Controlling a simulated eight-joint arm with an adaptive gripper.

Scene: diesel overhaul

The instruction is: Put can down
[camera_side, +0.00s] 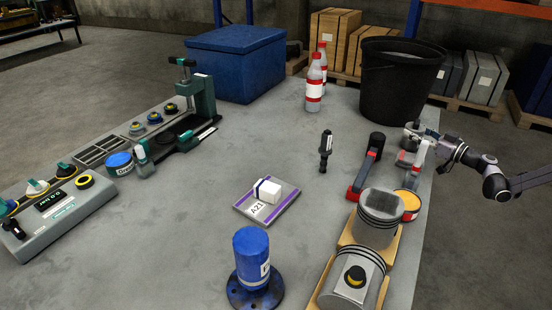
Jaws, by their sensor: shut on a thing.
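My gripper (416,138) is at the right edge of the table, reaching in from the right. It is shut on a small grey can (406,157) with some red on it. The can is partly hidden by the gripper, and I cannot tell whether its base touches the table. An open tin (409,205) with a red side and orange contents stands just in front of it, beside a piston.
A red and black tool (367,166) stands left of my gripper. Two pistons (377,217) (352,278) rest on a wooden holder in front. A black bin (397,82) stands behind. The table's (240,150) middle is mostly clear around a small tray (283,206).

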